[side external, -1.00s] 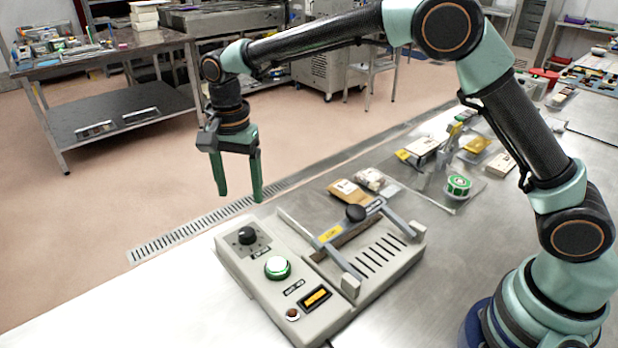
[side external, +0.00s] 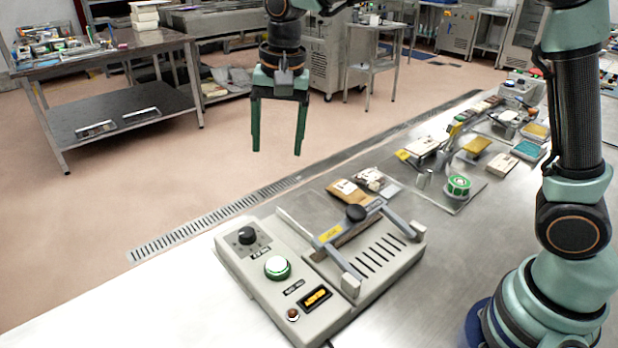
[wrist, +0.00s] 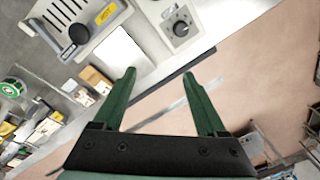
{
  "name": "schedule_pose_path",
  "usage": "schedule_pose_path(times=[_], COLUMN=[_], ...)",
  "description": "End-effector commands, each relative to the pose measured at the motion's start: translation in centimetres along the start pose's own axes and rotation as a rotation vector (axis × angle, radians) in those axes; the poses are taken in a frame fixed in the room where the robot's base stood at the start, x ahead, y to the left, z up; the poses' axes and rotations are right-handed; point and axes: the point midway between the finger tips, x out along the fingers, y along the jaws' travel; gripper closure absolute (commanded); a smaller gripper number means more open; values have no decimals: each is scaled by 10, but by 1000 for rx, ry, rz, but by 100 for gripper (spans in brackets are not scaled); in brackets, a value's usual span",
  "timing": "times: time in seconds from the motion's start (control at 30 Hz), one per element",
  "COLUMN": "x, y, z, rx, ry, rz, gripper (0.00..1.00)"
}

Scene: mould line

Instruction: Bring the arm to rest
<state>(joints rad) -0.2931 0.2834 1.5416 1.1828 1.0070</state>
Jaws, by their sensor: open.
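My gripper (side external: 277,150) hangs in the air with its two green fingers pointing down, apart, with nothing between them. In the side view it appears above and behind the grey sealing machine (side external: 235,275), clear of it. The wrist view shows the open fingers (wrist: 160,85) and, beyond them, part of the machine with its black knob (wrist: 181,29) and a lever with a round black handle (wrist: 79,34). In the side view the machine also has a lit green-ringed button (side external: 277,267) and an amber display (side external: 315,297).
Small packets (side external: 348,191) lie behind the machine. A green-labelled roll (side external: 458,187) and more goods stand farther along the steel bench (side external: 440,270). A floor drain (side external: 215,217) runs beside the bench. A steel table (side external: 120,55) holding clutter stands at the back left.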

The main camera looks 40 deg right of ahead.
Motion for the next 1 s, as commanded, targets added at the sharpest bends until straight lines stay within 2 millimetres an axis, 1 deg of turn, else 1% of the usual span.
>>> schedule_pose_path(times=[0.03,0.1,0.17,0.3,0.47,0.6,0.7,0.8,1.0], x=[-12,-24,-32,-46,-52,-49,-44,-39,-35], y=[15,34,50,89,132,166,183,194,202], z=[-3,-4,-4,0,8,17,23,27,30], rx=[-39,-104,-159,-288,-435,-558,-627,-678,-716], ry=[18,42,66,126,204,275,316,343,363], rz=[-21,-44,-61,-92,-111,-113,-107,-100,-93], gripper=[26,26,26,26,26,26,26,26,26])
